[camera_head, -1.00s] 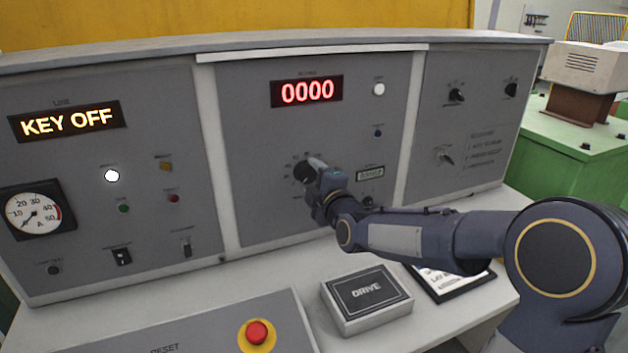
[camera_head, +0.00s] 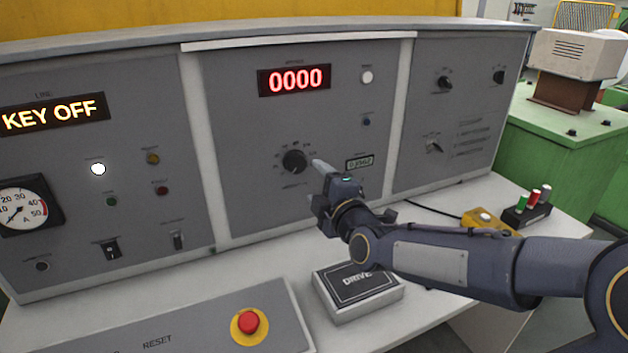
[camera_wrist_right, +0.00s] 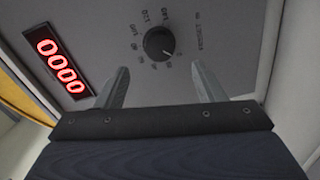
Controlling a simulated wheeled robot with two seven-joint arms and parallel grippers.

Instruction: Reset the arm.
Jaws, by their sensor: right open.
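My right gripper (camera_head: 318,182) is in front of the middle panel, just right of and below the black rotary knob (camera_head: 294,161). In the right wrist view its two fingers (camera_wrist_right: 160,88) are apart with nothing between them. The knob (camera_wrist_right: 158,42) shows beyond the fingertips, clear of them. My right arm comes in from the right, above the desk. My left gripper is not in view.
The console's displays read KEY OFF (camera_head: 52,114) and 0000 (camera_head: 294,80). On the desk are a DRIVE box (camera_head: 358,290), a red button (camera_head: 249,322) on a sloped box, and a yellow box (camera_head: 490,222) beside a rack of coloured spools (camera_head: 528,208). The desk front is partly clear.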

